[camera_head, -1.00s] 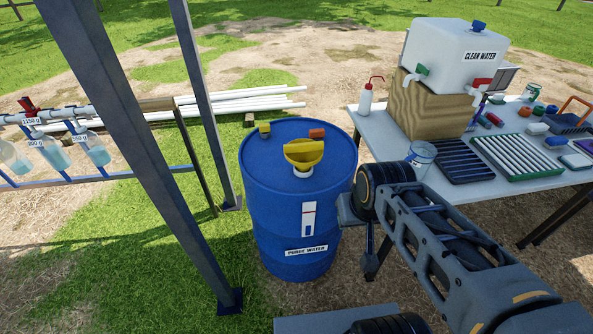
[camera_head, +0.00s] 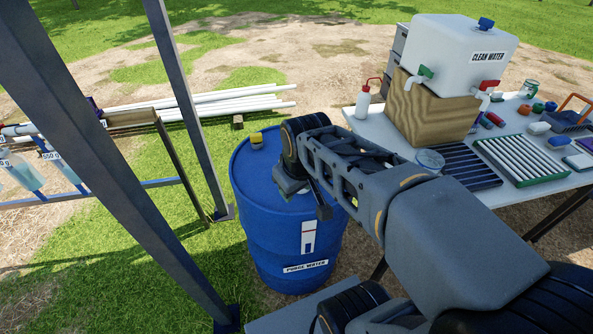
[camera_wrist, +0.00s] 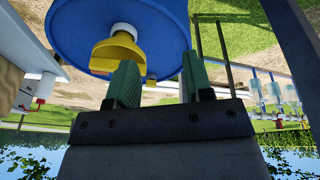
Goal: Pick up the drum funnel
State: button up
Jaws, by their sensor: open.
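The yellow drum funnel (camera_wrist: 118,52) shows in the wrist view on top of the blue drum (camera_wrist: 80,18), which also appears in the head view (camera_head: 268,225). My arm hides the funnel in the head view. My gripper (camera_wrist: 158,70) is open with its two green-padded fingers apart. Nothing shows held between them. The funnel lies left of the gap in the wrist view, partly covered by the left finger. I cannot tell whether that finger touches it. In the head view my arm's end is over the drum top.
A table (camera_head: 545,185) at right carries a clean-water tank (camera_head: 455,60), a wash bottle (camera_head: 363,100) and racks. A metal post (camera_head: 120,160) stands left of the drum. White pipes (camera_head: 215,105) lie behind on the ground.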

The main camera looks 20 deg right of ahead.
jog(key=w+d+n+g+b, duration=0.1)
jog(key=w+d+n, duration=0.45)
jog(key=w, duration=0.35)
jog(key=w+d+n+g+b, duration=0.15)
jog(key=w+d+n, duration=0.25)
jog(key=w+n, duration=0.4)
jog(key=shift+m+g, duration=0.25)
jog(key=f, duration=0.2)
jog(key=w+f, duration=0.1)
jog(key=f, duration=0.1)
jog(key=w+f, duration=0.1)
jog(key=f, duration=0.2)
jog(key=shift+d, duration=0.15)
jog(key=shift+d+f, duration=0.1)
jog(key=shift+f, duration=3.2)
grip_shut()
